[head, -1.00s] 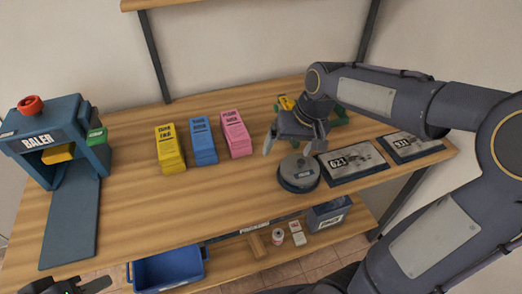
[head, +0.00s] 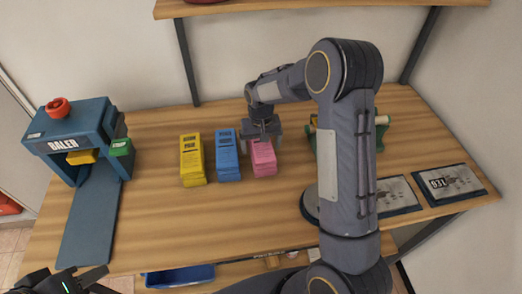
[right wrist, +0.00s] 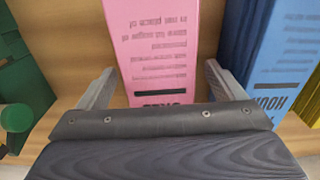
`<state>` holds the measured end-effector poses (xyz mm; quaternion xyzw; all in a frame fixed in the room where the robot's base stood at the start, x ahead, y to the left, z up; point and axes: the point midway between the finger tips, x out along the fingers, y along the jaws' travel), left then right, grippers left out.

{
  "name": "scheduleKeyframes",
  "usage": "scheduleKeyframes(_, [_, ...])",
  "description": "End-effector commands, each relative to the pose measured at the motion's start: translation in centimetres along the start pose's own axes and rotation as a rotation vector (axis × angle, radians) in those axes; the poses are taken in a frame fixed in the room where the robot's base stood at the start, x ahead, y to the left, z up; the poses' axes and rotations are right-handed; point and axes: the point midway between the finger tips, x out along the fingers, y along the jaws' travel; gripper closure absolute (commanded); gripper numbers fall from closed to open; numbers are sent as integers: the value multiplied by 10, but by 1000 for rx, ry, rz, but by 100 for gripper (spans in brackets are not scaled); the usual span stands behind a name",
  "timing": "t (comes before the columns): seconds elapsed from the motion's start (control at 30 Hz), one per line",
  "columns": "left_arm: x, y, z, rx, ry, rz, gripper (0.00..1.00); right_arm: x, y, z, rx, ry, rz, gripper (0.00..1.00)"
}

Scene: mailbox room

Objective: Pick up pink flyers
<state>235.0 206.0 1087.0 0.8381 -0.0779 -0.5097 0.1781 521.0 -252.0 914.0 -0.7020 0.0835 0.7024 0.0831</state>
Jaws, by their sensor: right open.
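The stack of pink flyers (head: 263,158) stands on the wooden table, at the right end of a row of three stacks. My right gripper (head: 262,140) is over the back end of the pink stack, pointing down. In the right wrist view the pink flyers (right wrist: 155,50) lie between its two open fingers (right wrist: 160,88), with a gap at the left finger; the right finger is in the gap towards the blue stack. Part of the pink stack is hidden by the gripper. My left gripper (head: 75,280) is at the bottom left, its fingers apart and empty.
Blue flyers (head: 227,160) stand close beside the pink ones, with yellow flyers (head: 192,165) further left. A baler (head: 75,140) stands at the table's left. A blue bin (head: 180,277) is below the front edge.

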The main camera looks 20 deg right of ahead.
Motion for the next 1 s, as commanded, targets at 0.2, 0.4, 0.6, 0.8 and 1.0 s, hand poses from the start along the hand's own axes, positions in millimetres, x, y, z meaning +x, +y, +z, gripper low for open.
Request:
scheduleKeyframes(0.2, [-2, 1, -1, 0, 0, 0, 64, 12, 0, 0, 0, 0, -1, 11])
scheduleKeyframes(0.4, [-2, 1, -1, 0, 0, 0, 64, 12, 0, 0, 0, 0, -1, 19])
scheduleKeyframes(0.6, [-2, 1, -1, 0, 0, 0, 64, 12, 0, 0, 0, 0, -1, 45])
scheduleKeyframes(0.8, [-2, 1, -1, 0, 0, 0, 64, 12, 0, 0, 0, 0, -1, 71])
scheduleKeyframes(1.0, [-2, 1, -1, 0, 0, 0, 64, 11, 0, 0, 0, 2, -1, 72])
